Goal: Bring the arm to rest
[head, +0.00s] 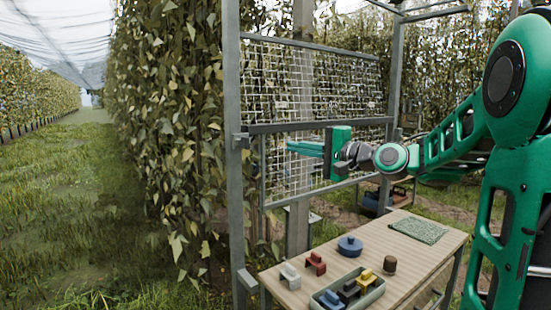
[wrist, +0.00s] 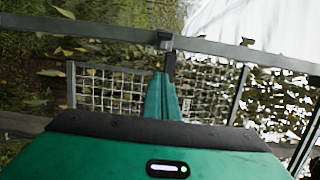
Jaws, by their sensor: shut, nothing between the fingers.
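My green gripper (head: 306,148) is held out to the left above the wooden table, in front of the metal frame with the wire mesh. Its fingers are together and empty. In the wrist view the shut green fingers (wrist: 162,98) point at the frame's bars and mesh. My arm reaches in from the right, well above the table top. I cannot tell whether the fingertips touch the frame; they look close to it.
The table (head: 428,262) carries a tray (head: 374,296) with several small blocks, a blue lidded pot (head: 350,246), a brown cup (head: 390,265), a green mat (head: 418,230), and white (head: 290,276) and red (head: 316,264) pieces. The mesh panel (head: 310,85) stands behind. Grass lies open at left.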

